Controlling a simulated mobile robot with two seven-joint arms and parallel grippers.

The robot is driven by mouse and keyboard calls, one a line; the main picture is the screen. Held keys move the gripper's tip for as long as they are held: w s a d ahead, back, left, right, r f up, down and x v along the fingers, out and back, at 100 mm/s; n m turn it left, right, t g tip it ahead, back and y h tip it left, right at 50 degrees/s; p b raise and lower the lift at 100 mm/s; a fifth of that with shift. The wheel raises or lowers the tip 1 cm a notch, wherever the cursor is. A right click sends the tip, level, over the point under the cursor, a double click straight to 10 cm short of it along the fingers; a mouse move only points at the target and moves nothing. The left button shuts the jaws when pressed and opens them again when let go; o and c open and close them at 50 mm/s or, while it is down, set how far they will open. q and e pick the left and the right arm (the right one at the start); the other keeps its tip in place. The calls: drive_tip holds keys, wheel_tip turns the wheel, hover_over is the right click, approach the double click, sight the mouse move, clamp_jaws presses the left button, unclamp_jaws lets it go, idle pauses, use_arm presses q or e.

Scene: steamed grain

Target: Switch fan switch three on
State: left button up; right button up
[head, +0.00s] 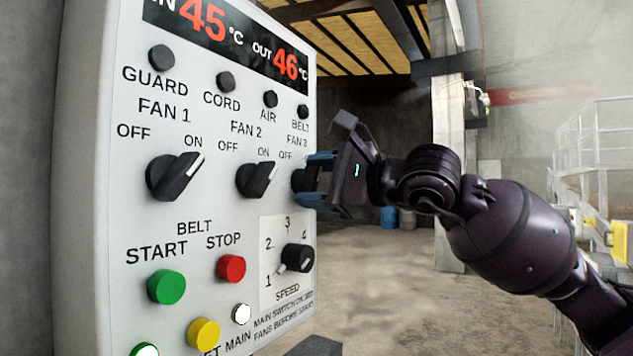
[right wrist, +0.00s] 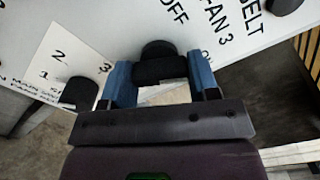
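The fan 3 switch (right wrist: 160,64) is a black rotary knob on the white control panel (head: 95,180). In the head view it sits at the panel's right edge, mostly covered by my right gripper (head: 308,180). In the right wrist view the knob's grip lies between the two blue fingers of my right gripper (right wrist: 162,82). The fingers appear to touch it on both sides. The knob's white pointer mark is hidden, so I cannot tell its setting from the mark. My left gripper is not in view.
The fan 1 knob (head: 174,176) and fan 2 knob (head: 256,179) both point toward ON. The black speed knob (head: 298,258) is close below my right gripper. A green start button (head: 166,287) and a red stop button (head: 231,268) are lower left. Open floor lies right of the panel.

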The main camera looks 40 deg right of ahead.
drive_tip(key=c, duration=0.3)
drive_tip(key=shift+w+f+m+b, duration=0.1)
drive_tip(key=shift+f+m+b, duration=0.15)
drive_tip(key=shift+m+b, duration=0.5)
drive_tip(key=shift+c, duration=0.2)
drive_tip(key=shift+m, duration=0.45)
drive_tip(key=shift+r+m, duration=0.2)
drive_tip(key=shift+m, duration=0.1)
drive_tip(key=o, duration=0.9)
